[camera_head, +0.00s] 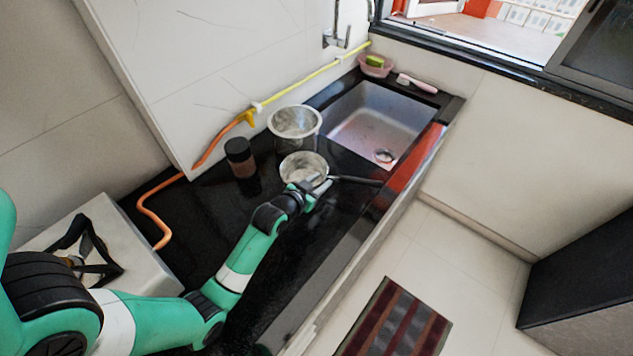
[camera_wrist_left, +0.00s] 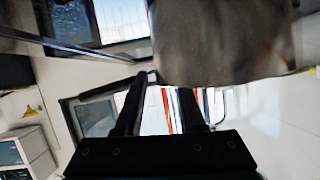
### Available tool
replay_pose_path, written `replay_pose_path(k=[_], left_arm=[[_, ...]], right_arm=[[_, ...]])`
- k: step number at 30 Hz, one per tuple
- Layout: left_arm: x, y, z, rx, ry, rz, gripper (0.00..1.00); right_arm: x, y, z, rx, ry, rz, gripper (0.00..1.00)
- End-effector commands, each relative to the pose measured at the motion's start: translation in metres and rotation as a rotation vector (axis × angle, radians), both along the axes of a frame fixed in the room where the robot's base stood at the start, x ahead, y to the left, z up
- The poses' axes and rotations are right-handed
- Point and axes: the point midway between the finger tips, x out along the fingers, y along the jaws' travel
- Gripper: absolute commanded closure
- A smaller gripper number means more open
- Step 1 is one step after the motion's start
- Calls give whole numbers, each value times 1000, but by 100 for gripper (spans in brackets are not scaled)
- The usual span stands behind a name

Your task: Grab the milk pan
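The milk pan (camera_head: 300,160) is a small light metal pan with a long dark handle (camera_head: 357,181) pointing right. It sits on the black counter, left of the sink. My left gripper (camera_head: 322,187) is at the pan's near side, close to where the handle meets it, and partly covers it. In the left wrist view its two dark fingers (camera_wrist_left: 158,103) are apart, with background showing between them. A large blurred grey body, apparently the pan (camera_wrist_left: 222,40), fills the top there. Whether a finger touches the handle cannot be told. My right gripper is not in view.
A larger metal pot (camera_head: 295,122) stands just behind the pan. A dark jar (camera_head: 240,158) stands to its left. The sink (camera_head: 372,122) is at the right rear, and an orange hose (camera_head: 150,215) runs along the wall. A white stove (camera_head: 105,245) is at the left.

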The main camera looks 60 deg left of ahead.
Motion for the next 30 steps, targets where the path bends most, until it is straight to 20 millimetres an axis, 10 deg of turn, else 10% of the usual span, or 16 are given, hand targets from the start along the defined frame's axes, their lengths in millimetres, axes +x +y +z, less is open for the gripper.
replay_pose_path(k=[8,30], left_arm=[[0,0,0,0,0,0,100],[-1,-1,-2,-4,6,0,100]], right_arm=[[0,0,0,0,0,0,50],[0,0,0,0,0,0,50]])
